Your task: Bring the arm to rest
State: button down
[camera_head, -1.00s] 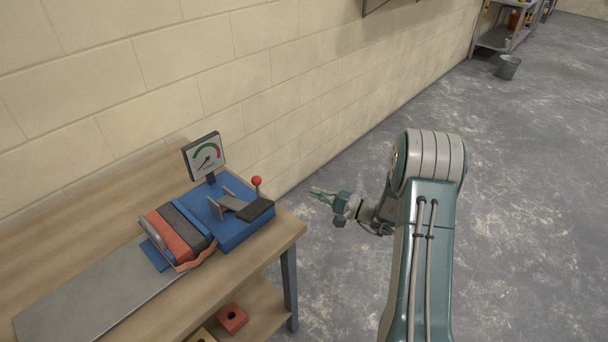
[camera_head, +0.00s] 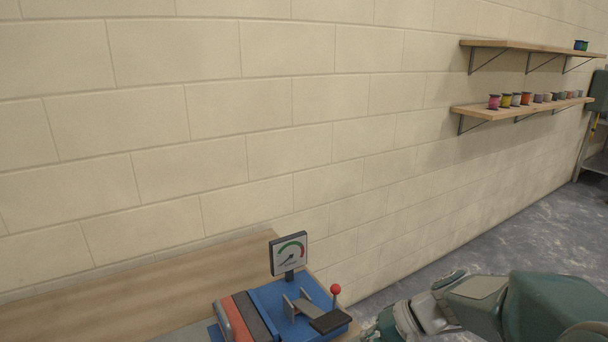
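My arm (camera_head: 540,304) reaches in from the lower right corner and points left, low in the head view. My gripper (camera_head: 372,331) is at its left end, just right of the workbench's blue device, at the bottom edge of the picture. Only a small part of the gripper shows, and its fingers are too hidden to tell open from shut. I see nothing held in it. The gap between the gripper and the device looks small, but its depth cannot be told.
The blue device (camera_head: 268,295), with a dial (camera_head: 289,255) and red-knobbed lever (camera_head: 335,289), stands on the wooden workbench (camera_head: 150,283). Behind it is a block wall. Two wall shelves at right hold small colourful spools (camera_head: 516,100). Grey floor lies open at the right.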

jog(key=s+d+r+n+t+h, duration=0.1)
jog(key=s+d+r+t+h, duration=0.1)
jog(key=s+h, duration=0.3)
jog(key=s+d+r+n+t+h, duration=0.2)
jog(key=s+d+r+h, duration=0.1)
jog(key=s, duration=0.5)
jog(key=shift+s+d+r+t+h, duration=0.35)
jog(key=shift+r+h, duration=0.15)
jog(key=shift+h, duration=0.5)
